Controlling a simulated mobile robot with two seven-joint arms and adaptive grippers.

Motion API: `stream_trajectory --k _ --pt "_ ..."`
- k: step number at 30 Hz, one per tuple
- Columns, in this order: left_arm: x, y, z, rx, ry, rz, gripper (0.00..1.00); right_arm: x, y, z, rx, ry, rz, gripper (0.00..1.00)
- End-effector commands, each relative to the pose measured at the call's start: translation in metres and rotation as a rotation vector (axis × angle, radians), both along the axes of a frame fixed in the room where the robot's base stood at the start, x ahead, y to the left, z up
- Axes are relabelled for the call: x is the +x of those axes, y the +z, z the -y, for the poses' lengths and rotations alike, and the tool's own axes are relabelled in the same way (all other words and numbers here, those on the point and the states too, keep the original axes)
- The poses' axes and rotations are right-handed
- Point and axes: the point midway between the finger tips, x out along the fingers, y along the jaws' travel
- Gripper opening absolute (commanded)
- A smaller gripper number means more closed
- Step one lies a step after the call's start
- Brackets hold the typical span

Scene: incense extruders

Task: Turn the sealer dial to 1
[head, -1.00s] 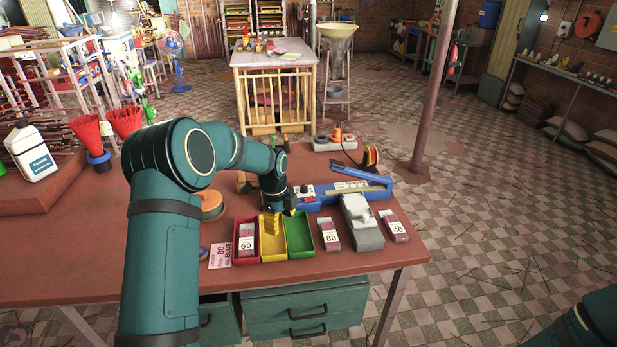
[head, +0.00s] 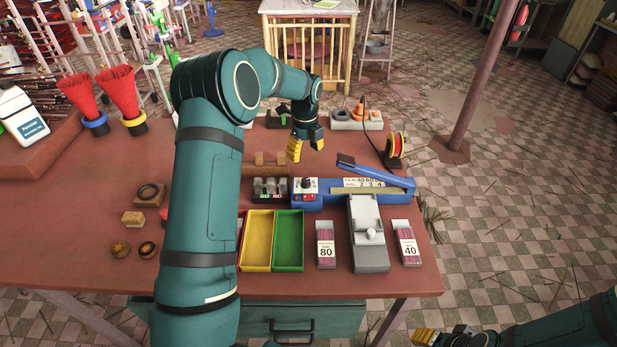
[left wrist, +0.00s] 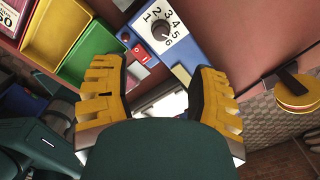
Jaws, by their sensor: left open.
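The sealer (head: 385,190) is a blue bar-shaped device with a raised lever arm, lying on the red-brown table. Its dial (head: 306,184) is at its left end. In the left wrist view, the dial (left wrist: 164,30) has a dark knob on a white plate numbered 1 to 6; which number it points at I cannot tell. A red switch (left wrist: 140,53) is beside it. My left gripper (head: 306,146) is open and empty, above and behind the dial, apart from it. Its two yellow fingers (left wrist: 160,75) are spread wide. My right gripper (head: 425,337) is partly visible at the bottom right.
Yellow (head: 257,240) and green (head: 289,240) trays stand in front of the sealer. A grey-white device (head: 369,250) stands between incense packs marked 80 (head: 326,245) and 40 (head: 407,243).

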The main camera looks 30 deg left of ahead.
Motion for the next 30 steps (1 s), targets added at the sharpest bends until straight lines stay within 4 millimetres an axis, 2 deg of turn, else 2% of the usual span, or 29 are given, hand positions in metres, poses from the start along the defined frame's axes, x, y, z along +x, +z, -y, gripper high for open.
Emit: stream_trajectory --k 9,15,21,30 --pt "0.000 -0.064 0.000 0.000 0.000 -0.003 0.60 0.000 -0.004 0.000 -0.001 0.000 0.001 0.47" --pt "0.000 -0.097 0.000 0.000 0.001 -0.001 0.60 0.000 -0.005 0.000 -0.001 0.000 0.001 0.47" --pt "0.000 -0.116 0.000 0.000 0.002 0.001 0.60 0.000 -0.006 0.000 -0.001 0.000 0.001 0.47" --pt "0.000 -0.120 0.000 0.000 0.001 0.001 0.60 0.000 -0.006 0.000 -0.001 0.000 0.001 0.47"
